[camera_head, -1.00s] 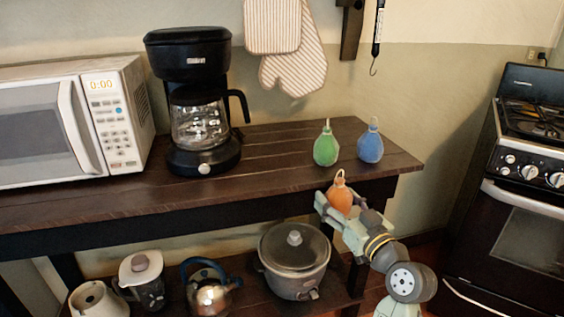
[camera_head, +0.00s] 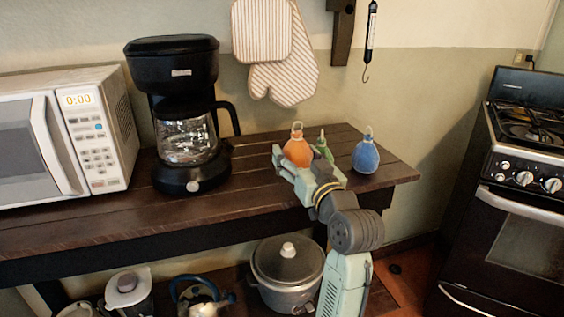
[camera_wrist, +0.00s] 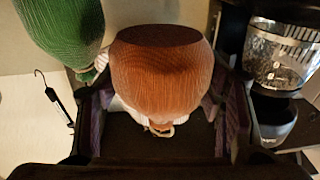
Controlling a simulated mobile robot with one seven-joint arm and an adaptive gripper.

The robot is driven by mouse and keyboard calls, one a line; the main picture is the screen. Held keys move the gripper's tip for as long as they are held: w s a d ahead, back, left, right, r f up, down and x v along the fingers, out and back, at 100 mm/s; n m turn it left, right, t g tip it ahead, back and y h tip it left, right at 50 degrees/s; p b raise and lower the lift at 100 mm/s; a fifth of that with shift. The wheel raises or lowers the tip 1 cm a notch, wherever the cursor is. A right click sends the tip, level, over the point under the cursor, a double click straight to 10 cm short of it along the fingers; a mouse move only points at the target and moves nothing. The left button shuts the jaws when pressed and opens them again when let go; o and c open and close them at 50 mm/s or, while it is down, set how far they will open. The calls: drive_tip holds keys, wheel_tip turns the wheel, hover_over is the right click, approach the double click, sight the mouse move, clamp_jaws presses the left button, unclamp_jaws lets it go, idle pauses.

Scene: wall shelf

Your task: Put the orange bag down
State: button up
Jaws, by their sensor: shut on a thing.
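The orange bag (camera_head: 297,153) is a small round pouch with a pale loop on top. In the wrist view the orange bag (camera_wrist: 158,75) sits between the two fingers and appears upside down. The head view does not show clearly whether its base touches the wood. The green bag (camera_head: 322,146) is partly hidden behind the orange bag and my gripper; it also shows in the wrist view (camera_wrist: 62,28). The blue bag (camera_head: 366,155) stands to the right.
A black coffee maker (camera_head: 180,115) stands left of the bags, with a white microwave (camera_head: 100,135) beyond it. Bare wood lies between the coffee maker and the orange bag. Striped mitts (camera_head: 285,70) hang on the wall. A pot (camera_head: 287,268) sits on the lower shelf.

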drive_tip(key=shift+w+a, duration=0.9)
drive_tip(key=shift+a, duration=0.25)
drive_tip(key=f, duration=0.2)
drive_tip(key=a+f, duration=0.1)
drive_tip(key=shift+w+f+p, duration=0.25)
drive_tip(key=shift+w+p, duration=0.15)
drive_tip(key=shift+f, duration=0.1)
drive_tip(key=shift+f, duration=0.2)
drive_tip(key=o, duration=1.7)
drive_tip(key=shift+o, duration=0.2)
